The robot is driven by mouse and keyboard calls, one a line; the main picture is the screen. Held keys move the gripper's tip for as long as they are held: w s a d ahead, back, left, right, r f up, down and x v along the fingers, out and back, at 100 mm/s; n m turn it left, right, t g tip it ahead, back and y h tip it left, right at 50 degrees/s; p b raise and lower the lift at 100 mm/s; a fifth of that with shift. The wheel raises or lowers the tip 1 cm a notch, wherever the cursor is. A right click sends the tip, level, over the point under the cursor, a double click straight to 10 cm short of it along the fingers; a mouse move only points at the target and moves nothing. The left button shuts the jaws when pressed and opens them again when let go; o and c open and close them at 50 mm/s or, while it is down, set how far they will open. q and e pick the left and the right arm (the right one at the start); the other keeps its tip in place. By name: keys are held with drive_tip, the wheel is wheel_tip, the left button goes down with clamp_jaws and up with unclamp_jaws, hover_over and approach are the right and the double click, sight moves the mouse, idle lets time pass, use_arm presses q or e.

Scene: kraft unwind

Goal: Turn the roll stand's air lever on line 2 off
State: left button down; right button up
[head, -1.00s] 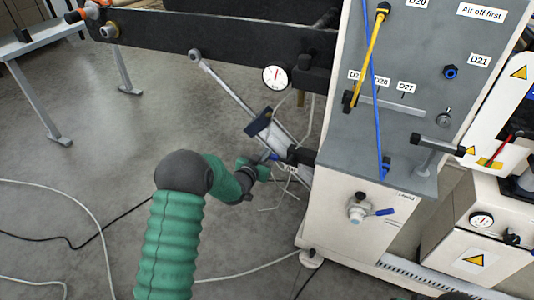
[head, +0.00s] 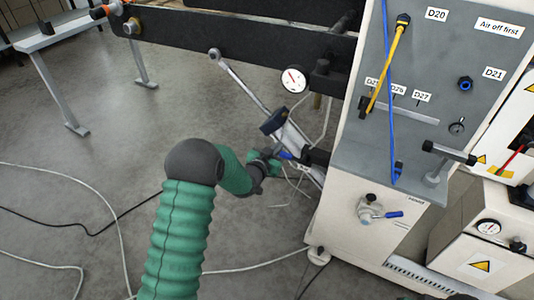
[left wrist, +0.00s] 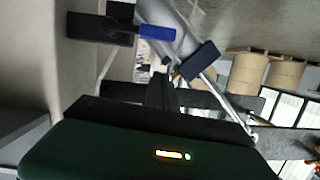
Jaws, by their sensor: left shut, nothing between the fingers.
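A small blue lever (head: 284,155) sits on a dark fitting beside the roll stand's strut. It also shows in the left wrist view (left wrist: 157,32), pointing right from a dark block. A second blue-handled lever (head: 393,214) is on a round silver valve on the cabinet front, below the grey panel. I cannot read which one is line 2. My left gripper (head: 270,157) is shut and empty, close to the first lever on its left. In the left wrist view its dark fingers (left wrist: 160,90) lie below the lever with a gap. My right gripper is not in view.
The grey panel (head: 430,60) carries labels, a yellow tool and a blue hose. A black T-handle (head: 448,152) sticks out at its right. A pressure gauge (head: 293,80) hangs by the dark beam (head: 230,35). Cables lie on the open floor at left.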

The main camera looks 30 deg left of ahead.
use_arm(q)
drive_tip(key=p+v, duration=0.1)
drive_tip(key=v, duration=0.6)
drive_tip(key=shift+s, duration=0.25)
drive_tip(key=s+d+f+g, duration=0.1)
drive_tip(key=s+d+g, duration=0.25)
drive_tip(key=s, duration=0.55)
drive_tip(key=s+d+n+g, duration=0.1)
drive_tip(key=s+d+g, duration=0.3)
drive_tip(key=s, duration=0.5)
drive_tip(key=s+d+f+g, duration=0.15)
drive_tip(key=s+g, duration=0.35)
drive_tip(key=s, duration=0.5)
drive_tip(key=w+p+v, duration=0.2)
drive_tip(key=p+v, duration=0.9)
drive_tip(key=p, duration=0.1)
drive_tip(key=w+r+p+v, duration=0.1)
drive_tip(key=w+p+v, duration=0.2)
drive_tip(key=p+v, duration=0.9)
drive_tip(key=shift+s+d+r, duration=0.15)
drive_tip(key=shift+d+r, duration=0.25)
drive_tip(key=shift+d, duration=0.1)
